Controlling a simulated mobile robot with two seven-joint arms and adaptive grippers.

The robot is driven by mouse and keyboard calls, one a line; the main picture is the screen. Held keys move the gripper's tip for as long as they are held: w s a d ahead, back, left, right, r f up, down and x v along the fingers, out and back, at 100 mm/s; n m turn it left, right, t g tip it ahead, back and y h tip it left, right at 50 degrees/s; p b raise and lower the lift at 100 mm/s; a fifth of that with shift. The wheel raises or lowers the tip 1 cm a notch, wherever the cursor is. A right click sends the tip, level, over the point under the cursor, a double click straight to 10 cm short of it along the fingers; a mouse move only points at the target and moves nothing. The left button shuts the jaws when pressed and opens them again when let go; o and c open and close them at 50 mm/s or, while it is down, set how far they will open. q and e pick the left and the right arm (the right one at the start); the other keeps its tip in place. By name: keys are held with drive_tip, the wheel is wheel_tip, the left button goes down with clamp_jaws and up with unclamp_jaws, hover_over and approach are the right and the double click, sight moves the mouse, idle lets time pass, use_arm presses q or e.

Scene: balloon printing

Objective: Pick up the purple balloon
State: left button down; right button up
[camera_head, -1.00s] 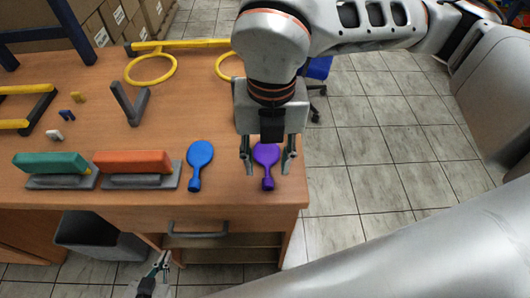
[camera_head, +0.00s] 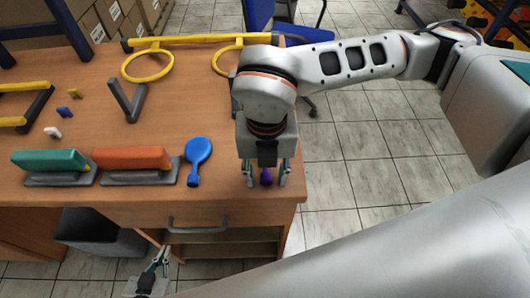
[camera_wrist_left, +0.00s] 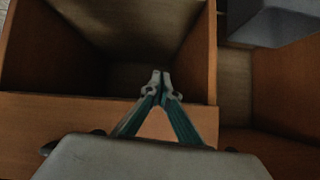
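The purple balloon (camera_head: 266,178) lies near the front right edge of the table (camera_head: 120,208). Only a small part of it shows, because my right gripper hides the rest. My right gripper (camera_head: 266,182) points down over the balloon. Its two fingers stand apart on either side of the balloon with gaps, and I see no contact. My left gripper (camera_head: 162,258) hangs low in front of the table, away from the balloon. In the left wrist view its fingertips (camera_wrist_left: 160,84) meet with nothing between them.
A blue balloon (camera_head: 198,160) lies just left of the right gripper. A red-orange block (camera_head: 132,158) and a green block (camera_head: 50,161) sit on grey bases further left. Yellow rings (camera_head: 148,66) stand at the back. A drawer handle (camera_head: 198,230) is on the table front.

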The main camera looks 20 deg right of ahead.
drive_tip(key=c, duration=0.6)
drive_tip(key=shift+c, duration=0.2)
